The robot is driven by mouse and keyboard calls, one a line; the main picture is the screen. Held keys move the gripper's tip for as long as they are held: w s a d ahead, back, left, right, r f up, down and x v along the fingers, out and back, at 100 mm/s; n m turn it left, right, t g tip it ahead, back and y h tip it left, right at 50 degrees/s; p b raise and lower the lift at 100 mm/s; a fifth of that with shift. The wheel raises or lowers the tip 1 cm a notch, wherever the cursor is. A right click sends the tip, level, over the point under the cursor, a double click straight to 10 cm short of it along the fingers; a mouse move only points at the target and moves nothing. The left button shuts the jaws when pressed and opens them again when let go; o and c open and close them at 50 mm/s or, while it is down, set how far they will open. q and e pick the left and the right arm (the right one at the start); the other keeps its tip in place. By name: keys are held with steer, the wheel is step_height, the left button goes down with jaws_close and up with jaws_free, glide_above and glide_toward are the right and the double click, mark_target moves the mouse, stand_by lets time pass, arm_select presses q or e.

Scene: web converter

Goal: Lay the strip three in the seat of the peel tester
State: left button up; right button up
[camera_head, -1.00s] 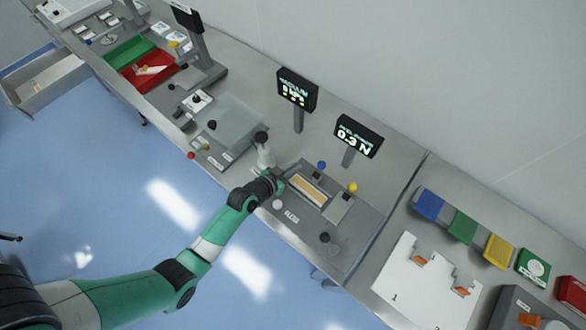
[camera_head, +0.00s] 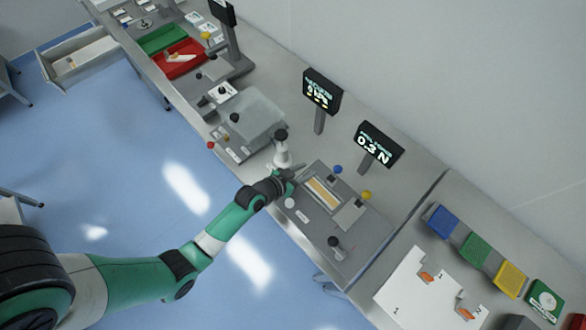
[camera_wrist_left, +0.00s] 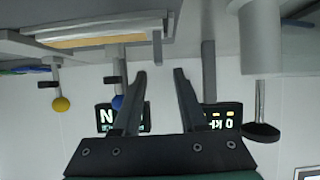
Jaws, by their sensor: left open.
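The peel tester (camera_head: 352,248) is a grey plate on the bench with a force display (camera_head: 378,145) reading 0.3 N behind it. A tan strip (camera_head: 322,192) lies in the pale rectangular seat on the plate; I cannot tell if it is strip three. The strip's edge also shows, upside down, in the left wrist view (camera_wrist_left: 95,41). My left gripper (camera_head: 297,172) is open and empty, at the left end of the seat, apart from the strip. Its two fingers (camera_wrist_left: 160,72) show with a clear gap between them. My right gripper is not in view.
A white post with a black knob (camera_head: 281,143) stands close beside my left gripper. A vacuum display (camera_head: 322,90) is further left. A white board (camera_head: 420,290) lies to the right.

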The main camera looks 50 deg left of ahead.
arm_select(q)
steer(key=p+v, duration=0.1)
steer(key=v, duration=0.8)
steer(key=shift+s+r, duration=0.2)
steer(key=shift+s, duration=0.1)
steer(key=w+d+r+m+t, duration=0.15)
steer(key=w+r, duration=0.35)
steer(key=r, duration=0.6)
steer(key=w+d+r+t, duration=0.1)
steer(key=w+r+t, duration=0.25)
steer(key=r, duration=0.75)
steer(key=w+d+r+m+t, duration=0.15)
steer(key=w+r, duration=0.35)
steer(key=r, duration=0.6)
steer(key=s+d+r+t+h, duration=0.1)
steer(key=s+d+r+t, duration=0.1)
steer(key=r, duration=0.8)
steer(key=s+d+r+t+h, duration=0.1)
steer(key=s+r, duration=0.4)
steer(key=r, duration=0.6)
steer(key=s+d+r+t+h, duration=0.1)
steer(key=s+d+r+t, duration=0.2)
steer(key=r, duration=0.8)
steer(key=s+t, duration=0.1)
steer(key=t, duration=0.1)
steer(key=shift+d+n+t, duration=0.2)
steer(key=shift+n+t, duration=0.15)
steer(key=shift+n, duration=0.05)
steer(key=shift+w+r, duration=0.1)
steer(key=shift+r, duration=0.05)
